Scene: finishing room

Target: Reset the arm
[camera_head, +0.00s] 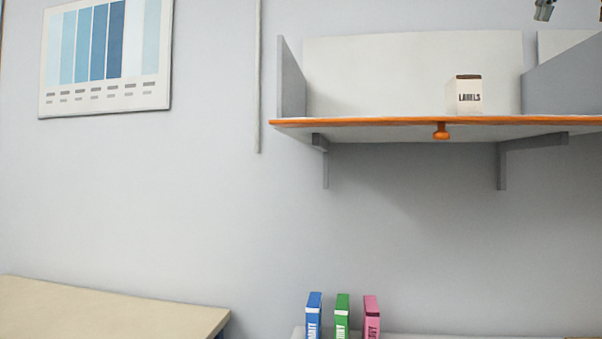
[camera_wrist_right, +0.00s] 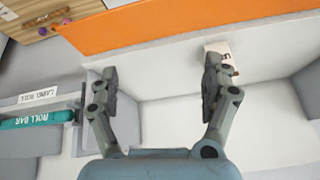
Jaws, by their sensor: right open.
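My right gripper (camera_wrist_right: 160,72) is open in the right wrist view, its two fingers wide apart with nothing between them. Only dark fingertips of a gripper (camera_head: 544,9), apparently my right one, show at the top right edge of the head view; the rest of that arm is cut off. The fingers show above the wall shelf (camera_head: 400,122) with the orange front edge. A white LABELS box (camera_head: 468,97) stands upright on this shelf. It also shows in the right wrist view (camera_wrist_right: 224,50), partly hidden behind the right-hand finger. My left gripper is in neither view.
Grey dividers (camera_head: 292,78) bound the shelf bay. Blue (camera_head: 314,314), green (camera_head: 342,315) and pink (camera_head: 372,316) boxes stand below. A teal ROLL BAR item (camera_wrist_right: 35,119) lies beside the bay. A beige tabletop (camera_head: 100,312) is at lower left.

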